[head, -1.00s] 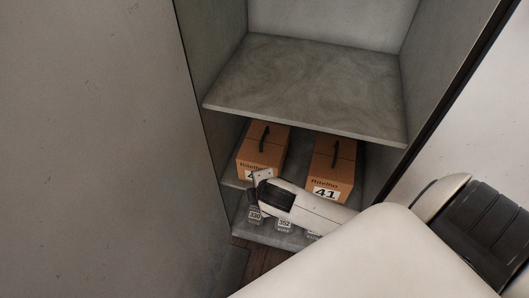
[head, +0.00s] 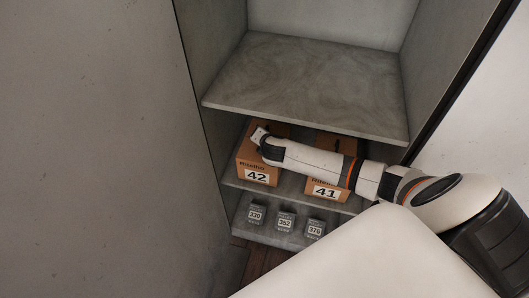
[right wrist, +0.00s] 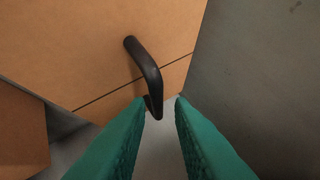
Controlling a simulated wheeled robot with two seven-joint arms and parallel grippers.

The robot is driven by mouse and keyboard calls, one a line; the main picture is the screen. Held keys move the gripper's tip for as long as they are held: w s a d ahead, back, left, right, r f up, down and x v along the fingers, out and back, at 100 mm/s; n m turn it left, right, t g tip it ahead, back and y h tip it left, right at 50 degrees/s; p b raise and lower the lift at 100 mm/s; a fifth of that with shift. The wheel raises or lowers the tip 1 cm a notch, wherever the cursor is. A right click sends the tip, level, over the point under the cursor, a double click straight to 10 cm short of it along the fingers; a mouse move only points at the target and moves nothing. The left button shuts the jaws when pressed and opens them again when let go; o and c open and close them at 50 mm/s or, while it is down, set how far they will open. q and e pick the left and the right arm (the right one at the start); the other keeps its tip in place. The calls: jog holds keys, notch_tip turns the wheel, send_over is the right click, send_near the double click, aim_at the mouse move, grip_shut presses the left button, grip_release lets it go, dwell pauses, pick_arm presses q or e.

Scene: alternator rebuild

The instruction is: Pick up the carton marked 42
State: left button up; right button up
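The carton marked 42 (head: 246,158) is a brown box on the middle shelf of the cabinet, at the left. Its top and black handle (right wrist: 148,68) fill much of the right wrist view. My right gripper (right wrist: 160,101) is open, its green fingertips on either side of the handle's near end, with no clear grip on it. My left gripper is not in view.
The carton marked 41 (head: 326,190) stands to the right, partly behind my right arm. A bare grey shelf (head: 310,85) lies above. Several small grey items, including one marked 352 (head: 285,223), stand on the lowest shelf. The cabinet wall (right wrist: 265,80) is close beside the carton.

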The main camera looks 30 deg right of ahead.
jog(key=x, duration=0.4)
jog(key=shift+w+d+f+b, duration=0.2)
jog(key=shift+d+f+b, duration=0.05)
jog(key=shift+b, duration=0.1)
grip_shut()
dwell(1.0)
jog(key=shift+w+r, duration=0.1)
jog(key=shift+r, duration=0.1)
